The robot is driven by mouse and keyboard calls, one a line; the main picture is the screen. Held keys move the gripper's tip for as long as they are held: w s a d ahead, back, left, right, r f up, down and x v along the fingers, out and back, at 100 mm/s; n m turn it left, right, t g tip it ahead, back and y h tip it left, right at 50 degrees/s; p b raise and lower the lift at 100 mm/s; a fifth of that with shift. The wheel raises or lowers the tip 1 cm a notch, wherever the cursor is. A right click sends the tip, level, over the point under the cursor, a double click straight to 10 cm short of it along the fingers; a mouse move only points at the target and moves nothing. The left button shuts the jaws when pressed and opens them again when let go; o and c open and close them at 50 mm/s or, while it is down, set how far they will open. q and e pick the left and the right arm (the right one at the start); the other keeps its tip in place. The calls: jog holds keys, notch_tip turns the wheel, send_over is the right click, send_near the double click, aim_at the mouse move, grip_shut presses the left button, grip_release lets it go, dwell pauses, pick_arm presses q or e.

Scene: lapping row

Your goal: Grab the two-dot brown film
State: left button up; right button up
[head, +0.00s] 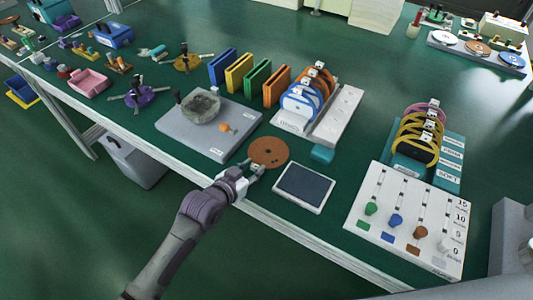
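A round brown film disc (268,152) lies flat on the green bench top near its front edge. It has a small hole at its middle and small marks I cannot count; its near edge is partly hidden by my gripper. My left gripper (252,168) is at the near-left edge of the disc, with its fingers apart. Whether the fingers touch the disc is unclear. My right gripper is not in view.
A dark-topped pad (304,188) lies right of the disc and a grey plate (178,140) with a stone-like bowl lies to its left. A slider board (408,220) is at right.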

pick_arm(q)
grip_shut()
